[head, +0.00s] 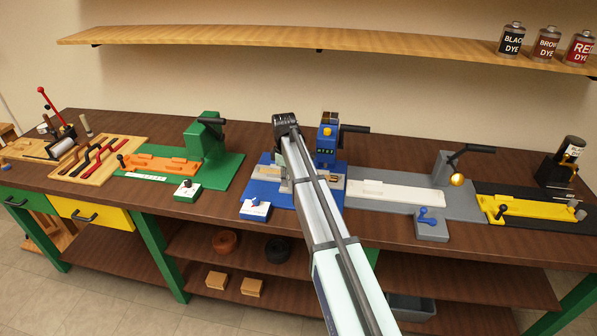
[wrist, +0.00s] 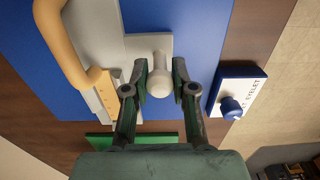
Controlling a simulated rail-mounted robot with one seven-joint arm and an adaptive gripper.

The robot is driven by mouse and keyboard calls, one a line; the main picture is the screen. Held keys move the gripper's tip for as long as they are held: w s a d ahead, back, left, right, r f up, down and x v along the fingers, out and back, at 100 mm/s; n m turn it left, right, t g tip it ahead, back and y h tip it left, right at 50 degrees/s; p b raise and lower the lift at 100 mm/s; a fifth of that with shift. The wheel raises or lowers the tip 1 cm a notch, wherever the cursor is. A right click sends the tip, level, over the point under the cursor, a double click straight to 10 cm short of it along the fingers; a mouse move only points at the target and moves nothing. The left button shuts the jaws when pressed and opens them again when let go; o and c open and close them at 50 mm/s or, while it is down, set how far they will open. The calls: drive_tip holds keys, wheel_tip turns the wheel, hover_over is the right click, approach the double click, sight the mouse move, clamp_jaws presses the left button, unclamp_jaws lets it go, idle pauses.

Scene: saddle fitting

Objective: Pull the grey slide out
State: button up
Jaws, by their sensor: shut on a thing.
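The grey slide (wrist: 105,30) lies on a blue base (wrist: 45,85) in the wrist view. A pale knob (wrist: 160,82) stands at its near end. My gripper (wrist: 160,75) has one finger on each side of this knob and is shut on it. In the head view the blue station's base (head: 278,197) is at the middle of the bench. My arm crosses in front and hides much of the slide and the fingertips there. A blue press (head: 327,145) with a dark handle stands behind the slide.
A white box with a blue knob (wrist: 231,105) sits right of my gripper in the wrist view. A tan curved piece (wrist: 62,45) lies at upper left. Green (head: 215,180), grey (head: 462,205) and black-yellow (head: 540,212) stations flank the blue one. A shelf (head: 300,40) runs above.

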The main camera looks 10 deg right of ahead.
drive_tip(key=shift+s+a+p, duration=0.15)
drive_tip(key=shift+s+a, duration=0.25)
drive_tip(key=shift+s, duration=0.5)
drive_tip(key=shift+s+a+p, duration=0.2)
drive_tip(key=shift+s+a, duration=0.2)
drive_tip(key=shift+s, duration=0.5)
drive_tip(key=shift+s+a+p, duration=0.15)
drive_tip(key=shift+s+a, duration=0.25)
drive_tip(key=shift+s, duration=0.6)
drive_tip(key=shift+s+a+r+p, duration=0.1)
drive_tip(key=shift+s+a+p, duration=0.2)
drive_tip(key=shift+s, duration=0.45)
drive_tip(key=shift+s+a+p, duration=0.1)
drive_tip(key=shift+s+a, duration=0.25)
drive_tip(key=shift+s, duration=0.45)
drive_tip(key=shift+s+a, duration=0.25)
drive_tip(key=shift+s, duration=0.35)
drive_tip(key=shift+o, duration=0.8)
drive_tip(key=shift+s+a, duration=0.1)
drive_tip(key=shift+s, duration=0.05)
drive_tip(key=o, duration=0.7)
